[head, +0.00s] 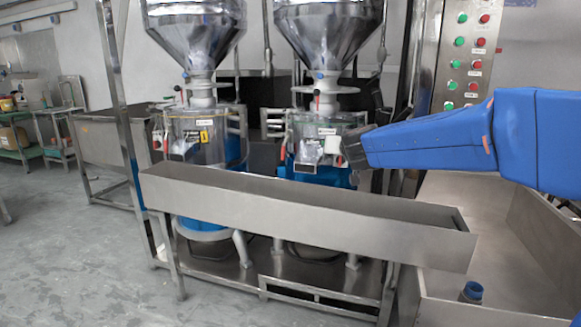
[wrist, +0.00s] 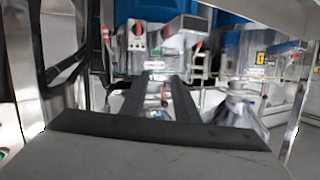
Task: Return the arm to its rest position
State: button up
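My arm, in a blue cover, reaches in from the right edge of the head view, pointing left. My gripper (head: 350,152) is dark and small at its end, in front of the right-hand grinder (head: 318,132). In the wrist view, two dark fingers of my gripper (wrist: 163,82) stand apart with a gap between them. Nothing shows held in that gap. The grinder's front shows beyond the fingers. I cannot tell how far the fingertips are from the grinder, and the fingers are hard to make out in the head view.
A second grinder (head: 196,136) stands to the left. A long steel trough (head: 300,208) runs below both. A button panel (head: 468,50) is at upper right. The left floor has free room.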

jog(key=s+f+n+g+y, duration=0.2)
jog(key=s+f, duration=0.1)
jog(key=s, duration=0.8)
jog(key=s+f+n+g+y, duration=0.1)
jog(key=s+f+g+y, duration=0.15)
jog(key=s, duration=0.75)
jog(key=s+d+f+g+h, duration=0.1)
jog(key=s+d+f, duration=0.3)
jog(key=s, duration=0.5)
jog(key=s+d+f+m+g+h, duration=0.1)
jog(key=s+d+f+g+h, duration=0.1)
jog(key=s+d+f, duration=0.2)
jog(key=s+d+f+m+g+h, duration=0.1)
jog(key=s+d+f, duration=0.3)
jog(key=s+f, duration=0.5)
jog(key=s+g+h, duration=0.1)
jog(key=s, duration=0.4)
jog(key=shift+s+d+f+g, duration=0.2)
jog(key=shift+s+d+g, duration=0.15)
jog(key=shift+d, duration=0.05)
jog(key=shift+o, duration=0.9)
jog(key=shift+w, duration=0.1)
